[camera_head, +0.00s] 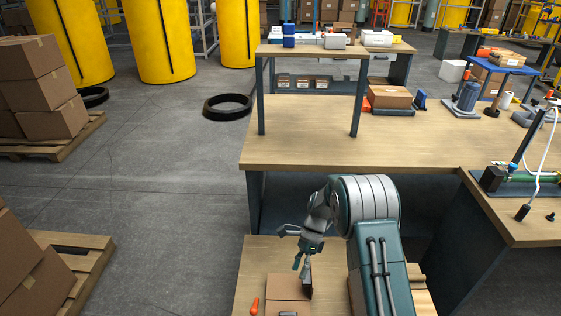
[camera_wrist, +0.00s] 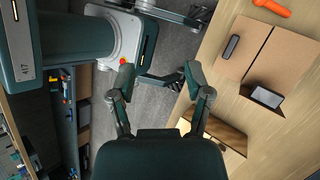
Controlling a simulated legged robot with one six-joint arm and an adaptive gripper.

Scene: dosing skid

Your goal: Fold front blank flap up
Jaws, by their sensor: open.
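The brown cardboard blank (camera_head: 287,288) lies on the low wooden table at the bottom of the head view, partly cut off. It also shows at the upper right of the wrist view (camera_wrist: 283,57), with a crease between two panels. A dark oblong piece (camera_wrist: 231,46) sits on one panel, and a dark-framed grey one (camera_wrist: 266,97) is at the other panel's edge. My gripper (camera_head: 300,265) is above the blank's far side in the head view. In the wrist view its fingers (camera_wrist: 160,77) are spread with nothing between them, left of the blank. I cannot tell which flap is the front one.
An orange item (camera_head: 255,306) lies left of the blank; it shows in the wrist view (camera_wrist: 272,8). The higher workbench (camera_head: 300,145) stands behind, with a shelf and boxes. Open floor (camera_head: 160,200) lies left, beside pallets of cartons (camera_head: 40,80).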

